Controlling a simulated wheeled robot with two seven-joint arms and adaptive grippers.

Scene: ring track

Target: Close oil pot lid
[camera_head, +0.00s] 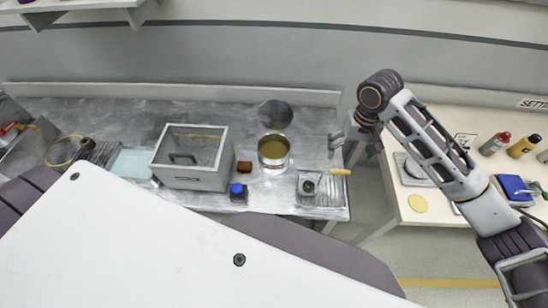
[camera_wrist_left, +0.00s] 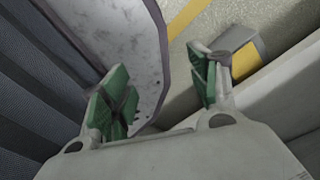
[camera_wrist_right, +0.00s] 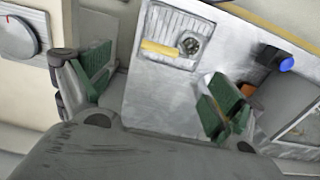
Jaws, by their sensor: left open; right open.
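The oil pot (camera_head: 273,152) is a round metal pot with yellowish oil showing inside, upright on the metal bench. Its lid (camera_head: 275,113) seems to be the dark grey disc just behind the pot's rim, so the pot stands open. Whether the lid is hinged to the pot I cannot tell. My right gripper (camera_head: 369,138) is right of the pot, apart from it, past the bench's right end. The right wrist view shows it open and empty (camera_wrist_right: 158,92). My left gripper shows only in its own wrist view (camera_wrist_left: 160,88), open and empty, away from the pot.
A grey open-topped box (camera_head: 190,178) stands left of the pot. A second table (camera_head: 450,205) is at right, across a gap. My white body panel covers the foreground.

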